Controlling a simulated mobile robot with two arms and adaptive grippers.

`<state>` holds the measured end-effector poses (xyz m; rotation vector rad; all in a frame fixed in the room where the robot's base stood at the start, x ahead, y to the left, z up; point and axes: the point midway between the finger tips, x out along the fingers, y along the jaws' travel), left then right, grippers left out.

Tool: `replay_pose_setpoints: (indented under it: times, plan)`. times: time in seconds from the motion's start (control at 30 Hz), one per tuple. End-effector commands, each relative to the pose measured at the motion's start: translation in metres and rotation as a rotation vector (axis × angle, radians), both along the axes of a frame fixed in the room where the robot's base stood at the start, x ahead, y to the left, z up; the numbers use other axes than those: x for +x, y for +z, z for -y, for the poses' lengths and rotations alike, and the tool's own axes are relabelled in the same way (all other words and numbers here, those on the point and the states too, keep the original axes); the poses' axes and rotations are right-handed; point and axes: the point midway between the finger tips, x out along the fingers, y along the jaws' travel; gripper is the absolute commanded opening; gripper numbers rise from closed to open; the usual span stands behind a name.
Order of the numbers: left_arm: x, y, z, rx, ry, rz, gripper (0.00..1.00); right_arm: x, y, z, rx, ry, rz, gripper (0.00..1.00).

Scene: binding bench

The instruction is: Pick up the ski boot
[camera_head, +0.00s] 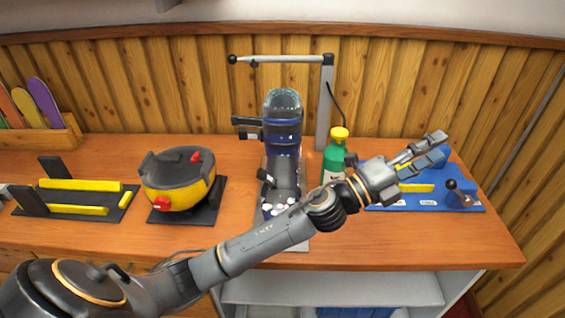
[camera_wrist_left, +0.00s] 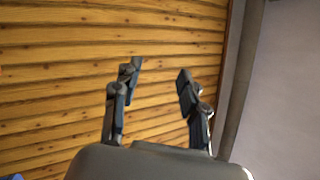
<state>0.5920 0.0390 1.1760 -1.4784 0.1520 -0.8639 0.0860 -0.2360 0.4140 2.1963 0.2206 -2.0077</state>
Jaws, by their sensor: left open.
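The ski boot (camera_head: 282,135) stands upright in the middle of the bench in the head view, dark blue with a pale translucent cuff top and dark buckles on its left side. Its lower part is partly hidden by my left arm. My left gripper (camera_head: 424,154) is open and empty, to the right of the boot and above the blue board. It also shows open in the left wrist view (camera_wrist_left: 158,85), with only the plank wall and a grey post beyond it. The boot is not in the wrist view. My right gripper is not in view.
A green bottle (camera_head: 334,158) with a yellow cap stands just right of the boot. A grey post (camera_head: 325,105) with an arm rises behind it. A yellow-black pot-like device (camera_head: 178,185) sits left. A blue board (camera_head: 440,203) lies right. Bare wood shows at the front right.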

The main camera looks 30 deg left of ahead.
Motion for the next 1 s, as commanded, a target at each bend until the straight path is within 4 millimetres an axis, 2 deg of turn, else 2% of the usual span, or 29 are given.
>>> replay_pose_setpoints:
  times: [0.03, 0.13, 0.2, 0.27, 0.37, 0.47, 0.5, 0.57, 0.6, 0.7, 0.8, 0.83, 0.9, 1.0]
  plan:
    - [0.000, 0.013, 0.020, 0.156, -0.070, 0.136, 0.43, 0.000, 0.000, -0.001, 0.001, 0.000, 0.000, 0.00]
    - [-0.005, 0.013, 0.050, 0.477, -0.213, 0.365, 0.43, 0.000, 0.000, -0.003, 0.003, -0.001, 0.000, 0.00]
    - [-0.003, 0.000, 0.055, 0.716, -0.308, 0.494, 0.43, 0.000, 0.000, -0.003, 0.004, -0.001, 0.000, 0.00]
    - [0.002, -0.015, 0.048, 0.927, -0.388, 0.578, 0.43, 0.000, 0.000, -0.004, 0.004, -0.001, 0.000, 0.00]
    - [0.021, -0.038, 0.009, 1.288, -0.516, 0.652, 0.43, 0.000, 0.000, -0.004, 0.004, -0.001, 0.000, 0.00]
    - [0.042, -0.048, -0.062, 1.635, -0.639, 0.628, 0.43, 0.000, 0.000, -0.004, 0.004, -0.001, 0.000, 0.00]
    - [0.048, -0.046, -0.096, 1.760, -0.684, 0.589, 0.43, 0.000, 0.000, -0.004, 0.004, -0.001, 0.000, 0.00]
    - [0.053, -0.037, -0.147, 1.923, -0.751, 0.507, 0.43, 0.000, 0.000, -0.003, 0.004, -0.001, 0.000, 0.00]
    - [0.053, -0.028, -0.180, 2.014, -0.789, 0.440, 0.43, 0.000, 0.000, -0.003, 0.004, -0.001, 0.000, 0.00]
    - [0.045, -0.002, -0.251, 2.171, -0.870, 0.265, 0.43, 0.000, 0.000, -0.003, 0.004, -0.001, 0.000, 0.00]
    - [0.032, 0.020, -0.297, 2.251, -0.925, 0.121, 0.43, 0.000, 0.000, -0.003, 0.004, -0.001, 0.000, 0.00]
    - [0.028, 0.025, -0.307, 2.264, -0.937, 0.088, 0.43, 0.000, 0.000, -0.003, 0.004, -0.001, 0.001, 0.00]
    - [0.021, 0.032, -0.322, 2.282, -0.960, 0.034, 0.43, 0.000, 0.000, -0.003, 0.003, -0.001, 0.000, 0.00]
    - [0.018, 0.028, -0.331, 2.291, -0.974, -0.001, 0.43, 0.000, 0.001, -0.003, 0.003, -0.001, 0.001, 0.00]
